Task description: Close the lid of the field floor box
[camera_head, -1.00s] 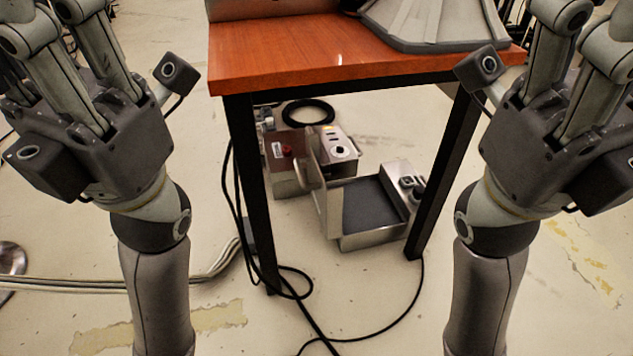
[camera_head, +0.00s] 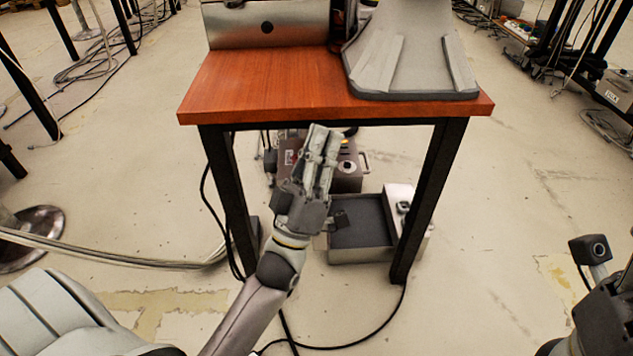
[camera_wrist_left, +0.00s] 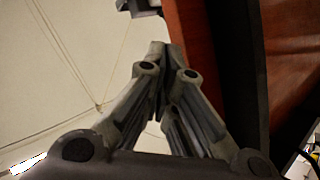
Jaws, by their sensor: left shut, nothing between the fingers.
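The field floor box (camera_head: 362,256) stands on the floor under the table. It is a metal box, open at the top, with a dark recess and sockets at its right side. Its lid is mostly hidden behind my left gripper, so I cannot tell its angle. My left gripper (camera_head: 322,132) is shut and empty, fingers pointing away toward the table's front edge. In the picture it overlaps the box's left side; I cannot tell whether it touches. Its closed fingertips also show in the left wrist view (camera_wrist_left: 160,48). Only part of my right gripper's body shows at the lower right edge, fingers out of frame.
The wooden table (camera_head: 260,85) stands over the box, with dark legs on both sides. A second metal unit (camera_head: 348,178) sits behind the box, partly covered by my left gripper. Cables (camera_head: 390,325) lie on the floor.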

